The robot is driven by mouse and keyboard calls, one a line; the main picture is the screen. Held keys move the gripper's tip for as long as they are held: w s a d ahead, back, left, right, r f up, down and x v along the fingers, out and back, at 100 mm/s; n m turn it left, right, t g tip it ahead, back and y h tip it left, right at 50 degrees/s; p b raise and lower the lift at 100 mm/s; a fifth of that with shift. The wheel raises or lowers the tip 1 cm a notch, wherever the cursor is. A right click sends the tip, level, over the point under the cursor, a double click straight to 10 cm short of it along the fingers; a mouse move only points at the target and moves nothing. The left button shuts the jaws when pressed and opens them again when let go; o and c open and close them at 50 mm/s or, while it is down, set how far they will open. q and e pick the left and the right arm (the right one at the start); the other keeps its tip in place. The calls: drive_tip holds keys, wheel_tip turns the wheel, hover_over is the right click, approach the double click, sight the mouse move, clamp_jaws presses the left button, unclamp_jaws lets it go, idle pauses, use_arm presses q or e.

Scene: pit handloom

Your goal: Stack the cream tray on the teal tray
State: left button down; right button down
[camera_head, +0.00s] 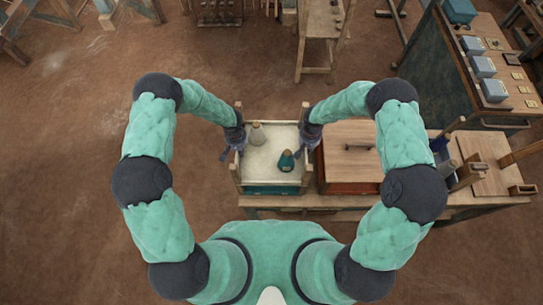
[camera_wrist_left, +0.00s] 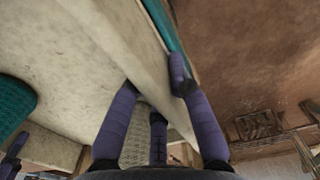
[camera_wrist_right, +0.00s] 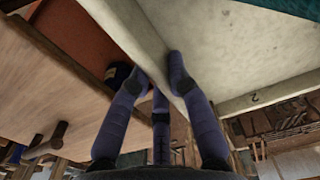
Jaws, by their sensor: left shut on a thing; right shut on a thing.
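The cream tray (camera_head: 262,165) is a shallow open tray on the left part of the bench. It holds a pale cone (camera_head: 257,133) and a teal cone (camera_head: 287,160), both upright. My left gripper (camera_head: 238,146) is shut on its left wall, and that wall (camera_wrist_left: 125,50) shows between the fingers. My right gripper (camera_head: 305,143) is shut on its right wall, also seen in the right wrist view (camera_wrist_right: 140,40). The teal tray (camera_head: 272,190) shows as a teal strip under the cream tray's near edge; the rest is hidden. I cannot tell whether the trays touch.
A box with a wooden top (camera_head: 350,137) and reddish front stands close to the right of the trays. Wooden posts rise at the trays' corners. A wooden board (camera_head: 480,165) and a dark blue item (camera_head: 440,150) lie further right. Brown floor (camera_head: 70,200) is clear at left.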

use_arm(q)
drive_tip(key=c, duration=1.6)
unclamp_jaws()
drive_tip(key=shift+f, duration=0.25)
use_arm(e)
drive_tip(key=c, duration=1.6)
unclamp_jaws()
drive_tip(key=shift+f, duration=0.2)
use_arm(q)
drive_tip(key=o, duration=0.4)
drive_tip(key=shift+r, duration=0.1)
use_arm(e)
drive_tip(key=o, duration=0.4)
use_arm(q)
drive_tip(key=shift+o, duration=0.2)
use_arm(e)
drive_tip(key=shift+o, duration=0.2)
drive_tip(key=shift+r, duration=0.1)
use_arm(q)
wheel_tip(320, 180, up, 11)
drive_tip(key=shift+r, duration=0.45)
use_arm(e)
drive_tip(key=shift+r, duration=0.1)
wheel_tip(320, 180, up, 12)
